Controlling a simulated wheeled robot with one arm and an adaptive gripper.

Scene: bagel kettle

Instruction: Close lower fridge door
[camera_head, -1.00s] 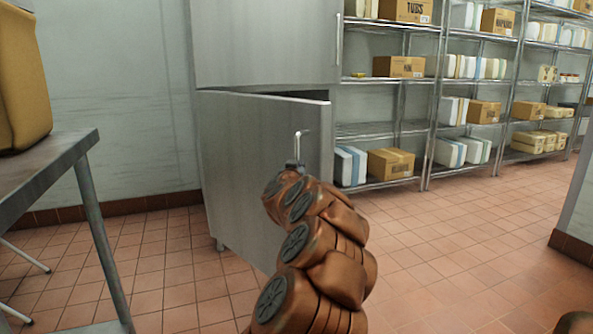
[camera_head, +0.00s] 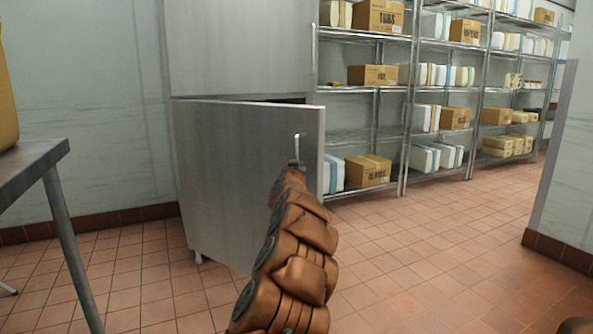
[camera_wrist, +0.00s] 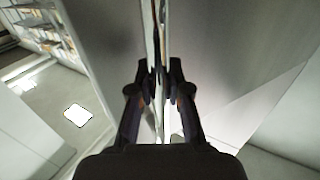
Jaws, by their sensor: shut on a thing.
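The lower fridge door (camera_head: 235,170) is a plain grey metal panel, partly open, with its right edge standing out from the cabinet. A dark gap (camera_head: 290,100) shows above it. Its slim vertical handle (camera_head: 297,146) is near the right edge. My gripper (camera_head: 297,164) is at the lower part of the handle, and my arm hides part of the door below. In the wrist view, my gripper (camera_wrist: 161,75) is shut on the handle (camera_wrist: 154,35), with the door surface beside it.
The shut upper fridge door (camera_head: 240,50) is above. Wire shelving (camera_head: 405,130) with boxes stands to the right. A metal table (camera_head: 35,160) is at the left. A wall corner (camera_head: 555,160) stands at the far right. The tiled floor (camera_head: 430,240) between is clear.

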